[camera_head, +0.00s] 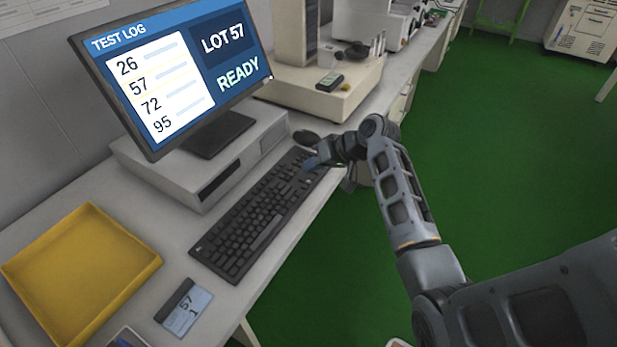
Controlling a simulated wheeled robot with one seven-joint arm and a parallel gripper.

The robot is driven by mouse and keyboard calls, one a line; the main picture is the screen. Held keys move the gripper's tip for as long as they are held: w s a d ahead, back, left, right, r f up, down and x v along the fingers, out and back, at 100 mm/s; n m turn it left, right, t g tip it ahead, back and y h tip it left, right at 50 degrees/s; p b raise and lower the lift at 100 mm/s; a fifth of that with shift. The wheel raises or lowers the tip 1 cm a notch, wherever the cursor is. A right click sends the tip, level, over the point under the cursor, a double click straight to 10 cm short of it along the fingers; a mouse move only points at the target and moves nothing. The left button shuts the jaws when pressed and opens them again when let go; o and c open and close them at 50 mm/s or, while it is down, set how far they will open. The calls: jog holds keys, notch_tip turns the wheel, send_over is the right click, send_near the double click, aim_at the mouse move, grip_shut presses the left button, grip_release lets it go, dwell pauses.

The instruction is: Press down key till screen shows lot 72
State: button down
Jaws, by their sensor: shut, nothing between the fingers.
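The screen (175,70) is headed TEST LOG. It lists 26, 57, 72 and 95, and at right it reads LOT 57 and READY. The black keyboard (240,233) lies on the bench in front of the monitor, its long side running away from me. My gripper (311,163) is shut and empty at the far right end of the keyboard, over or on the keys there. I cannot tell whether its tip touches a key. The down key cannot be made out; the keys are too small, and my gripper covers part of that end.
A black mouse (306,137) lies just beyond the keyboard. A yellow tray (88,268) and a card marked 57 and 1 (184,306) are at the near left. A grey box (205,163) supports the monitor. Green floor (480,170) is clear at right.

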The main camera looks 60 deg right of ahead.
notch_tip(320, 180, up, 3)
jog(key=shift+r+p, duration=0.1)
jog(key=shift+p, duration=1.05)
jog(key=shift+s+a+f, duration=0.1)
jog(key=shift+a+f, duration=0.2)
jog(key=s+a+f+n+h, duration=0.1)
jog(key=s+a+f+h, duration=0.15)
jog(key=s+a, duration=0.6)
jog(key=s+a+f+n+h, duration=0.1)
jog(key=s+a+f, duration=0.2)
jog(key=s+a, duration=0.5)
jog(key=s+a+r+n+t+y, duration=0.1)
jog(key=s+a+r+n+t, duration=0.1)
jog(key=s+a+r, duration=0.3)
jog(key=s+a+r+n+t+y, duration=0.1)
jog(key=s+a+r+n+t, duration=0.2)
jog(key=s+r, duration=0.9)
jog(key=a+r+t, duration=0.1)
jog(key=a+r, duration=0.2)
jog(key=shift+a, duration=0.3)
